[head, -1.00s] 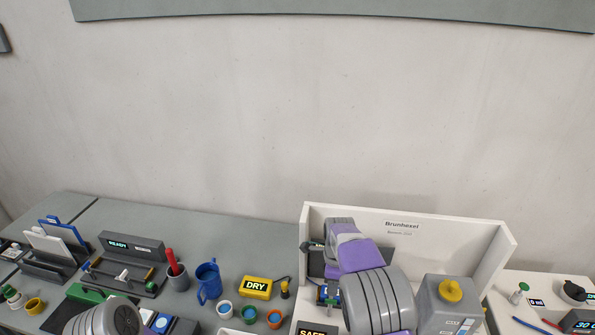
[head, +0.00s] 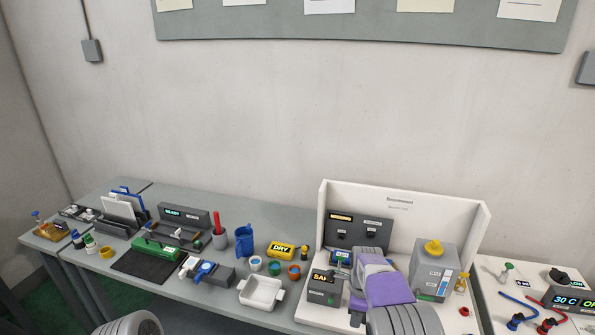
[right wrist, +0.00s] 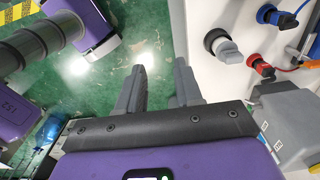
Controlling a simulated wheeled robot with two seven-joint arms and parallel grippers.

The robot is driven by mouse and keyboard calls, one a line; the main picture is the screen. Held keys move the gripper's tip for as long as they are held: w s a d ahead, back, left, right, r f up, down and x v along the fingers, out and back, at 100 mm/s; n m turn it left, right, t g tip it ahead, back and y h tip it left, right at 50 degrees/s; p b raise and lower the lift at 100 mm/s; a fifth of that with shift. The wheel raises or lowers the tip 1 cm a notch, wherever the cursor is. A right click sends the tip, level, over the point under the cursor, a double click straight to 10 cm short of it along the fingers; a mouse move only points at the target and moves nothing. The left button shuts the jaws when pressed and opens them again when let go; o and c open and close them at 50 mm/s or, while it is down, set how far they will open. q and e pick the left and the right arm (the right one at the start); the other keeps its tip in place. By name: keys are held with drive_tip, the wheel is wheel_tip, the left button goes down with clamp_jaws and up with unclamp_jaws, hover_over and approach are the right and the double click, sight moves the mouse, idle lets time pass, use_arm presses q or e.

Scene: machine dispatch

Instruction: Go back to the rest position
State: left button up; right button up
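My right arm, purple and grey, shows in the head view in front of the white Brunnhexel-type station (head: 455,210), low in the picture. Its fingers cannot be made out there. In the right wrist view my right gripper (right wrist: 159,80) has its two grey fingers apart, with nothing between them and green floor beyond. Of my left arm only a grey ribbed part shows at the bottom left edge of the head view. My left gripper is out of sight.
The station holds a dark panel (head: 358,229), a grey canister with yellow cap (head: 434,262) and a small display box (head: 322,288). A white tray (head: 262,305), blue jug (head: 244,242) and yellow DRY box (head: 281,250) stand left. Valves (right wrist: 225,48) sit beside the right gripper.

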wheel_tip(320, 180, down, 13)
drive_tip(key=s+d+n+b, duration=0.2)
drive_tip(key=n+b, duration=0.1)
drive_tip(key=s+a+f+n+y+b, duration=0.2)
drive_tip(key=s+f+n+b, duration=0.4)
drive_tip(key=s+f, duration=0.8)
use_arm(q)
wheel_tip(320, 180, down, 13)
drive_tip(key=b, duration=0.3)
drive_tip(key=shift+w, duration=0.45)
use_arm(e)
drive_tip(key=s+a+f+n+y, duration=0.2)
drive_tip(key=s+a+f+n, duration=0.4)
drive_tip(key=s, duration=0.5)
drive_tip(key=f+n, duration=0.2)
drive_tip(key=n, duration=0.1)
drive_tip(key=shift+s+a+n, duration=0.3)
drive_tip(key=shift+a, duration=0.1)
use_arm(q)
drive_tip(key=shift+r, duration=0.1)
